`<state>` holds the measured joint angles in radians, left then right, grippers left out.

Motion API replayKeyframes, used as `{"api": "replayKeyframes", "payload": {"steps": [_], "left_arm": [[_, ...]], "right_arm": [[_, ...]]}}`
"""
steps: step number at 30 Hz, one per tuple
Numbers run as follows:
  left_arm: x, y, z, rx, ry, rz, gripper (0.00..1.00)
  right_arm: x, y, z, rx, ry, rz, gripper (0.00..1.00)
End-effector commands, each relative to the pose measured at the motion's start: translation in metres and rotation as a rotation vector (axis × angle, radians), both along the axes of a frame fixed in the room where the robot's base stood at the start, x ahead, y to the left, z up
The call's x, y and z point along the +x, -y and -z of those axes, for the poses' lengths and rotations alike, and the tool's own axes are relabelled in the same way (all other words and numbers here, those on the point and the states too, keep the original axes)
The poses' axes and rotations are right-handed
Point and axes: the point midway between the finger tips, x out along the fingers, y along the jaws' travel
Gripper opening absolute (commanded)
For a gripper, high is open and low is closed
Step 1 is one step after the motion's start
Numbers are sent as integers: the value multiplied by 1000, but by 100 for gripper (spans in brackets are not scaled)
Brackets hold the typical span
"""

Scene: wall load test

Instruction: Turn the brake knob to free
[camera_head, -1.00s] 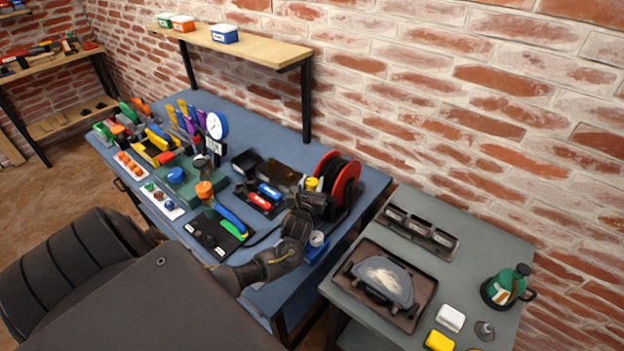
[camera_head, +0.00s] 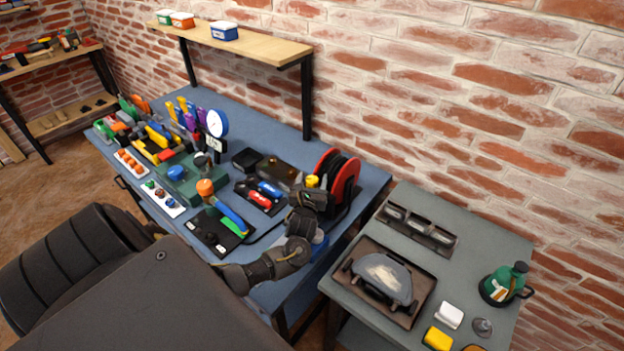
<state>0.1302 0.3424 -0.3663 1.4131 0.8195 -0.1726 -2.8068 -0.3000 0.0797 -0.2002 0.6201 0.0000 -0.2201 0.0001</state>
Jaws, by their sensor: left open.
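A reel (camera_head: 349,182) with red flanges and a dark wound core stands upright at the right end of the blue bench. A small yellow knob (camera_head: 312,181) shows at its left side; it looks like the brake knob, but its setting is too small to read. My left gripper (camera_head: 312,197) is open, just in front of and below the yellow knob, beside the reel. I cannot tell whether it touches the knob. My wrist hides part of the reel's base. My right gripper is not in view.
The blue bench (camera_head: 262,130) holds a dial gauge (camera_head: 217,124), a green fixture with a blue knob (camera_head: 176,172), an orange-topped tool (camera_head: 205,187) and screwdrivers. A grey side table (camera_head: 462,262) holds a dark tray (camera_head: 418,313) and a green bottle (camera_head: 505,283). A shelf (camera_head: 265,48) is above.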

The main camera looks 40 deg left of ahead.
Motion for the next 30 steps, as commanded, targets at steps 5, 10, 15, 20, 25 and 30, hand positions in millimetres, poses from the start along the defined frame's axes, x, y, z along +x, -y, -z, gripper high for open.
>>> {"api": "replayKeyframes", "payload": {"steps": [5,10,15,20,25,30], "left_arm": [[-3,2,1,-1,-2,1,58],[-23,14,3,-2,-2,2,58],[-53,32,2,-4,-1,2,58],[-76,46,2,-3,-1,1,58],[-90,53,1,0,0,0,58],[-93,55,0,0,0,-1,58]], "right_arm": [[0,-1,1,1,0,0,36],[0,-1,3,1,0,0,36],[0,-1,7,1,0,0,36],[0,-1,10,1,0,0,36],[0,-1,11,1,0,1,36],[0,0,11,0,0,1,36]]}}
